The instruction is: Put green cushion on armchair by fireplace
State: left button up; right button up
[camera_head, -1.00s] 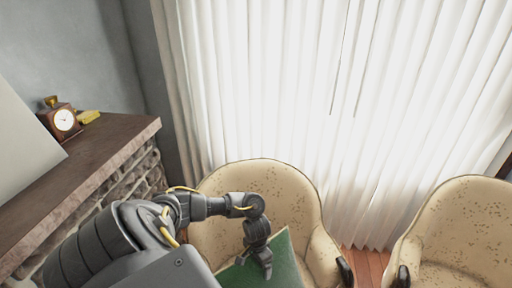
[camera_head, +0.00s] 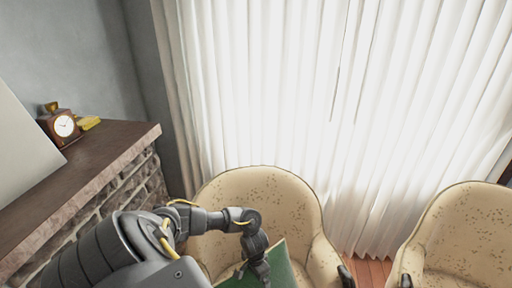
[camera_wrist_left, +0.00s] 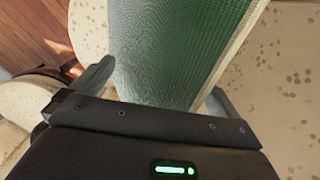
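The green cushion (camera_head: 281,269) shows at the bottom of the head view, partly cut off by the frame edge and partly behind my left gripper (camera_head: 258,272). In the left wrist view the cushion (camera_wrist_left: 178,50) lies between the two fingers of my left gripper (camera_wrist_left: 158,88), which is shut on it. The beige speckled armchair by the fireplace (camera_head: 262,192) stands behind the cushion, its back and right arm visible. The cushion is over or at its seat; contact with the seat is hidden. My right gripper is not in view.
A second beige armchair (camera_head: 465,230) stands to the right, with wooden floor (camera_head: 372,270) between. The stone fireplace with a brown mantel (camera_head: 95,165) is at the left, bearing a clock (camera_head: 64,126) and a yellow object (camera_head: 88,123). White curtains (camera_head: 320,90) hang behind.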

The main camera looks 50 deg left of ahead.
pick_arm(q)
jog(key=r, duration=0.4)
jog(key=r+p, duration=0.1)
jog(key=r, duration=0.3)
jog(key=r+p, duration=0.1)
jog(key=r, duration=0.3)
jog(key=shift+a, duration=0.25)
